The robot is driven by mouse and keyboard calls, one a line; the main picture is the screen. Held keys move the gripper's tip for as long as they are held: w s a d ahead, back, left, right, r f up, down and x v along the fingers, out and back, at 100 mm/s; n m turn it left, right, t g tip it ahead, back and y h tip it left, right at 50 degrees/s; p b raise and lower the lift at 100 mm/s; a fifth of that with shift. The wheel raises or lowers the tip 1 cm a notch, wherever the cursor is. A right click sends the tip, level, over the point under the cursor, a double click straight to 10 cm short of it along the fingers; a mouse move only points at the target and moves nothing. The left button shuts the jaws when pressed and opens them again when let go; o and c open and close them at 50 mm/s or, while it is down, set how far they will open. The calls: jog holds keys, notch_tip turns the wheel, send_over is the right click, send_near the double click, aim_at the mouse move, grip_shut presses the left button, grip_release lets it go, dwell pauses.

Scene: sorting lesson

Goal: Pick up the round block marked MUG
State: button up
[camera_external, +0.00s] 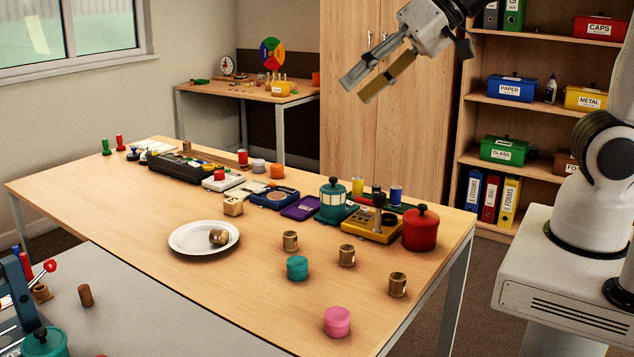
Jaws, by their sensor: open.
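Several small round wooden blocks with pale labels are in view, and I cannot read which one is marked MUG. One round block (218,237) lies tipped on a white plate (184,247). Three more stand upright on the wooden table to its right: one block (290,241) nearest the plate, a second block (346,255), and a third block (397,285) near the right edge. My gripper (357,90) is open and empty, high above the back of the table and well apart from all the blocks.
A teal pot (297,268) and a pink pot (337,321) stand among the blocks. A red lidded pot (420,230), a yellow device (371,226) and a teal canister (333,203) crowd the table behind them. The table's front left is clear.

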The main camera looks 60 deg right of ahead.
aim_at(401, 284)
jog(key=w+a+f+m+t+h, duration=0.2)
jog(key=w+a+f+m, duration=0.4)
jog(key=w+a+f, duration=0.6)
jog(key=s+f+m+h, duration=0.1)
jog(key=s+f+h, duration=0.1)
jog(key=f, duration=0.4)
jog(key=s+f+m+h, duration=0.1)
jog(key=s+f+h, duration=0.2)
jog(key=f, duration=0.3)
jog(key=s+f+m+h, duration=0.1)
jog(key=s+f+h, duration=0.2)
jog(key=f, duration=0.4)
jog(key=shift+s+d+m+h, duration=0.3)
jog(key=shift+m+h, duration=0.1)
jog(key=shift+h, duration=0.2)
jog(key=s+d+f+h, duration=0.2)
jog(key=s, duration=0.3)
jog(key=s+d+f+h, duration=0.2)
jog(key=s+h, duration=0.1)
jog(key=s, duration=0.2)
jog(key=s+d+f+h, duration=0.2)
jog(key=s+d, duration=0.1)
jog(key=s, duration=0.3)
jog(key=shift+s+d+f+h, duration=0.1)
jog(key=shift+f+h, duration=0.2)
jog(key=shift+h, duration=0.1)
jog(key=shift+x, duration=1.35)
